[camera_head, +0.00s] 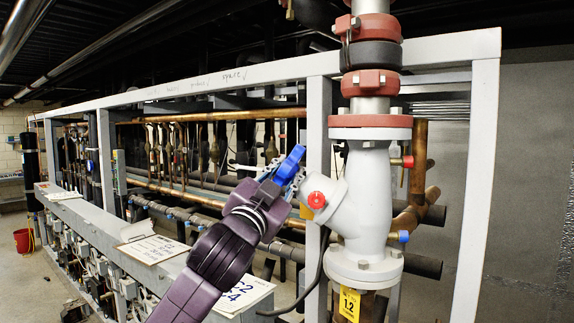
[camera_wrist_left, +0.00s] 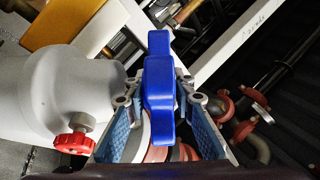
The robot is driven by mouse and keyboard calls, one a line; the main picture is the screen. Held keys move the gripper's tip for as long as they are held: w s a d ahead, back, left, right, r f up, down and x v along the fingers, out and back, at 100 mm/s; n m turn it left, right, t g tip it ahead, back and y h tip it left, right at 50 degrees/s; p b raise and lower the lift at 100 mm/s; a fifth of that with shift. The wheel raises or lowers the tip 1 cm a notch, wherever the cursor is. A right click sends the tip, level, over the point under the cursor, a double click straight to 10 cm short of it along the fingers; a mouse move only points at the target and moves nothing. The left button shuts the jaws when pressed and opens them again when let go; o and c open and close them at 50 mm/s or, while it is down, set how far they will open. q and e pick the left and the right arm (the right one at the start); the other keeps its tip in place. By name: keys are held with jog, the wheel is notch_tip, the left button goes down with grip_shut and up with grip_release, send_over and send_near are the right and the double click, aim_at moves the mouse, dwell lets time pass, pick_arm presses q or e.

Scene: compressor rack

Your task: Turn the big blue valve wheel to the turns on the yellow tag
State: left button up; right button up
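The big blue valve wheel (camera_head: 290,164) sits on the angled branch at the left of the grey valve body (camera_head: 368,190). The wheel is seen edge-on in the left wrist view (camera_wrist_left: 160,92). My left gripper (camera_head: 275,177) is at the wheel. Its two fingers (camera_wrist_left: 163,125) stand on either side of the wheel, with gaps showing between the finger pads and the blue rim, so it looks open around it. The yellow tag (camera_head: 349,304) hangs at the valve's lower flange and seems to read "1.2". My right gripper is not in view.
A red cap (camera_head: 317,200) is on the valve's branch near my gripper, and it also shows in the wrist view (camera_wrist_left: 74,143). A small blue knob (camera_head: 403,236) sits at the right. The grey frame post (camera_head: 319,130) stands just behind the wheel.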

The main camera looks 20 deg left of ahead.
pick_arm(q)
jog(key=shift+s+r, duration=0.1)
jog(key=shift+s, duration=0.1)
jog(key=shift+c, duration=0.4)
grip_shut()
jog(key=shift+r, duration=0.1)
jog(key=shift+d+r+n+g+y, duration=0.1)
jog(key=shift+n+g+y, duration=0.7)
jog(key=shift+g+y, duration=0.25)
jog(key=n+g+y, duration=0.1)
jog(key=g+y, duration=0.1)
jog(key=g, duration=0.1)
jog(key=n+g+y, duration=0.2)
jog(key=g, duration=0.1)
jog(key=shift+y, duration=0.25)
jog(key=shift+f+n+g+y, duration=0.15)
jog(key=shift+n+g+y, duration=0.3)
jog(key=shift+g, duration=0.75)
jog(key=shift+f+n+g+y, duration=0.2)
jog(key=shift+n+g, duration=0.35)
jog(key=shift+g, duration=0.6)
jog(key=shift+w+f+g, duration=0.1)
jog(key=shift+f+g, duration=0.05)
jog(key=shift+g, duration=0.55)
